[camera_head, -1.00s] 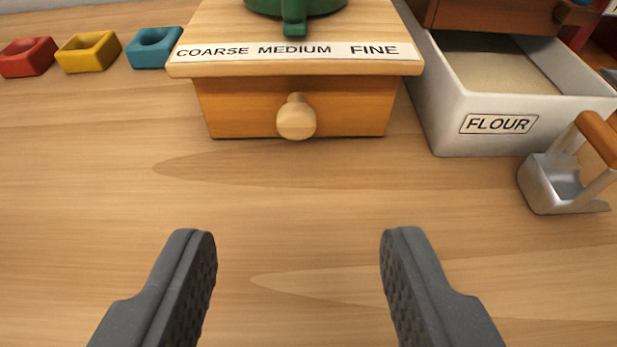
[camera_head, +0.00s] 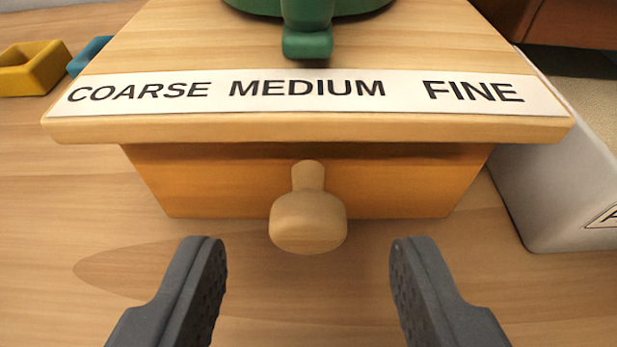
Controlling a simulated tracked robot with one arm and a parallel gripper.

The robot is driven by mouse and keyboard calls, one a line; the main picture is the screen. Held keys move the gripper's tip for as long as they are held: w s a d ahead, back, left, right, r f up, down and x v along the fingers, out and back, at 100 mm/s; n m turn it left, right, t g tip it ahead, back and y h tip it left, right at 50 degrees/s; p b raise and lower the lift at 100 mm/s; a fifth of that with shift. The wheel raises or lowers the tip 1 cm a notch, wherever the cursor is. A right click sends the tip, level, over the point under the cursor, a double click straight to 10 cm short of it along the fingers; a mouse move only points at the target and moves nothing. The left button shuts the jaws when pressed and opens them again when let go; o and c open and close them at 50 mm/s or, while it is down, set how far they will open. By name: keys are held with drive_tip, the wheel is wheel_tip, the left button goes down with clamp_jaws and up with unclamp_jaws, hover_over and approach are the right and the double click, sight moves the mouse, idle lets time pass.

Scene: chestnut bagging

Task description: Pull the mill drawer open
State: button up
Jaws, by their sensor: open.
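The mill is a wooden box with a pale top (camera_head: 180,50) and a white strip (camera_head: 222,106) reading COARSE, MEDIUM, FINE. Its drawer front (camera_head: 400,190) is below the top's edge and looks closed. A round pale wooden knob (camera_head: 308,222) sticks out from the middle of the drawer front. A green part (camera_head: 307,30) of the mill stands on the top, with its pointer above MEDIUM. My gripper (camera_head: 308,250) is open and empty. Its two dark fingers are apart, one to each side of the knob and nearer the camera, not touching it.
A white bin (camera_head: 545,195) stands close to the right of the mill, its label partly cut off. A yellow square holder (camera_head: 32,68) and a blue one (camera_head: 90,52) are at the far left. The wooden table (camera_head: 60,230) is clear in front of the drawer.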

sight(308, 192)
drive_tip(key=shift+x, duration=1.45)
